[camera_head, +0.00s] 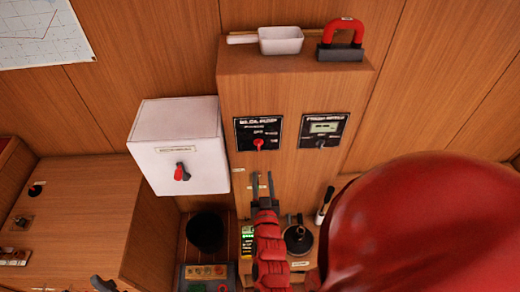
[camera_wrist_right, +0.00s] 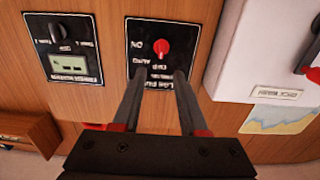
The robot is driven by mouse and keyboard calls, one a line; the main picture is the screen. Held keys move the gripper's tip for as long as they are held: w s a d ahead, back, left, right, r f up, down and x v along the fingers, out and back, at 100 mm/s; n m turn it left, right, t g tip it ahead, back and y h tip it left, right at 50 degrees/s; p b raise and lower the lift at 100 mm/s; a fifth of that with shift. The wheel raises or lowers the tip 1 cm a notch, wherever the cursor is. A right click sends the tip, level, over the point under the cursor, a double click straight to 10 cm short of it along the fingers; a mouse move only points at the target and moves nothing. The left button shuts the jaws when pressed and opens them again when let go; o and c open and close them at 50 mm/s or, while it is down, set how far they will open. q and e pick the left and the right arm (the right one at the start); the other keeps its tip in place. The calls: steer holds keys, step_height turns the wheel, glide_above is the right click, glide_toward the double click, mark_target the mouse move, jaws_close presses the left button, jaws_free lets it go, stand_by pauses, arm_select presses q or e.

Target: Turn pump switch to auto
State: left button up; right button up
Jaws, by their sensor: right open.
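The pump switch is a red knob (camera_head: 259,143) on a black panel (camera_head: 243,133) on the upright wooden cabinet. It shows larger in the right wrist view, where the red knob (camera_wrist_right: 162,47) sits on its black panel (camera_wrist_right: 143,32) with words that look like ON, OFF and AUTO. The exact setting of the knob is hard to tell. My right gripper (camera_head: 263,179) is open and empty, pointing at the cabinet below the panel. In the right wrist view its two fingertips (camera_wrist_right: 157,76) are near the panel's lettering, apart from the knob.
A second black panel with a display (camera_head: 323,130) is right of the pump panel. A white box with a red and black switch (camera_head: 181,172) juts out at left. A pan (camera_head: 281,41) and a red-handled object (camera_head: 342,38) sit on top. A dark round container (camera_head: 206,232) stands below.

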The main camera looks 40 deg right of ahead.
mark_target(259, 147)
steer(key=b+x, duration=0.2)
steer(key=x, duration=1)
steer(key=shift+w+a+b, duration=0.15)
steer(key=shift+a+b, duration=0.05)
steer(key=shift+b, duration=0.1)
jaws_close()
